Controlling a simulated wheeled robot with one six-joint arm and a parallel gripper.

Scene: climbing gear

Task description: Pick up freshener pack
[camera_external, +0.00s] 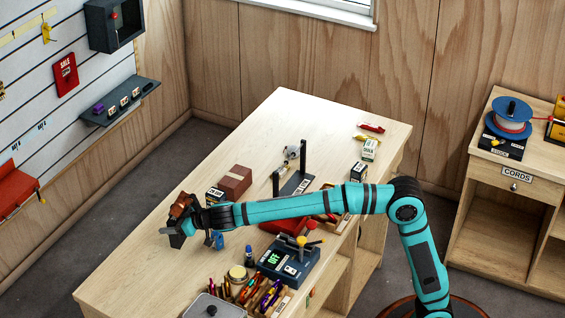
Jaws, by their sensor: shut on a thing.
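My gripper (178,223) is at the left end of my outstretched arm, over the left part of the wooden table. It is shut on a small brown pack (183,205), which I take to be the freshener pack. Its label cannot be read, and my dark gripper parts hide some of it. I cannot tell whether the pack is clear of the table.
A brown block (234,183) and a small labelled box (214,196) stand close behind my gripper. A blue thing (216,239) is just right of it. A device reading OFF (287,261) and a pen tray (256,292) are nearer. The table's left front is bare.

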